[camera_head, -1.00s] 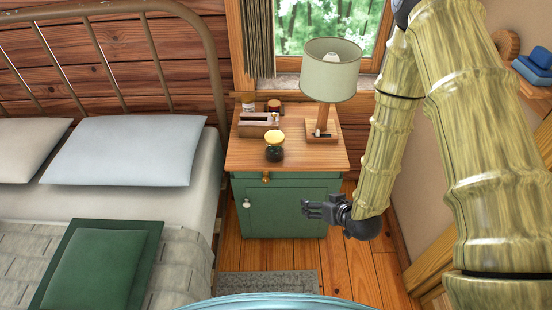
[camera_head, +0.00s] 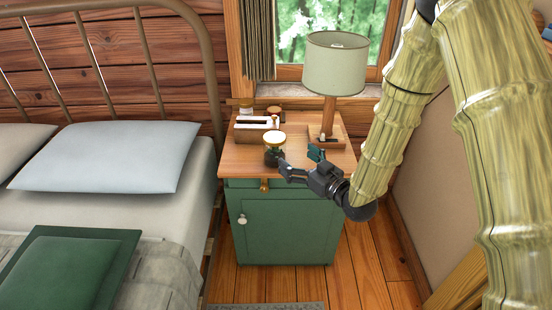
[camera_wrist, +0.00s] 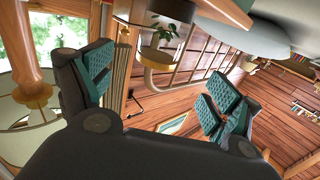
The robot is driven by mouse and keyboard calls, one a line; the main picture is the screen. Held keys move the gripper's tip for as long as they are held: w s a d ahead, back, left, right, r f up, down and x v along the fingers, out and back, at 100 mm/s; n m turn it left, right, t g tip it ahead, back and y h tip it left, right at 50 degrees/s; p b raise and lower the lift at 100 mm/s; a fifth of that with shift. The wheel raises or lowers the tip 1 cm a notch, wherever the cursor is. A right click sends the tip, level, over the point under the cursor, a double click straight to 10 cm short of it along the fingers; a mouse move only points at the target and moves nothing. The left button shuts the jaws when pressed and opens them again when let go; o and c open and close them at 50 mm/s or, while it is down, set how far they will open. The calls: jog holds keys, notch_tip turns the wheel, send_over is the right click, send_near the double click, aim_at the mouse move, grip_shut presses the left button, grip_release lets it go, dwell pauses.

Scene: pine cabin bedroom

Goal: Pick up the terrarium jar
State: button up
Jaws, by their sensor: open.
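The terrarium jar (camera_head: 274,148) stands upright near the front of the nightstand top (camera_head: 240,158), with a pale yellow-tan lid and a dark lower part. In the wrist view the jar (camera_wrist: 166,30) appears upside down at the top middle, with a green plant behind glass and a tan lid. My gripper (camera_head: 299,160) is open and empty, just right of the jar in the head view, over the nightstand's front edge. In the wrist view the jar lies ahead between the spread teal-padded fingers of my gripper (camera_wrist: 160,86). I see no contact with it.
The lamp (camera_head: 336,65) stands behind and right of the jar, close to my gripper. A wooden box (camera_head: 250,133) and small containers sit behind the jar. The bed (camera_head: 185,195) is left of the green cabinet (camera_head: 285,225); floor shows at the right.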

aim_at(282, 148)
jog(key=x, duration=0.5)
jog(key=shift+w+a, duration=0.1)
jog(key=shift+f+b+x, duration=0.15)
jog(key=shift+b+x, duration=0.2)
jog(key=shift+x, duration=1.05)
jog(key=shift+f+b+x, duration=0.2)
jog(key=shift+b+x, duration=0.15)
jog(key=shift+x, duration=1.1)
jog(key=c, duration=1.4)
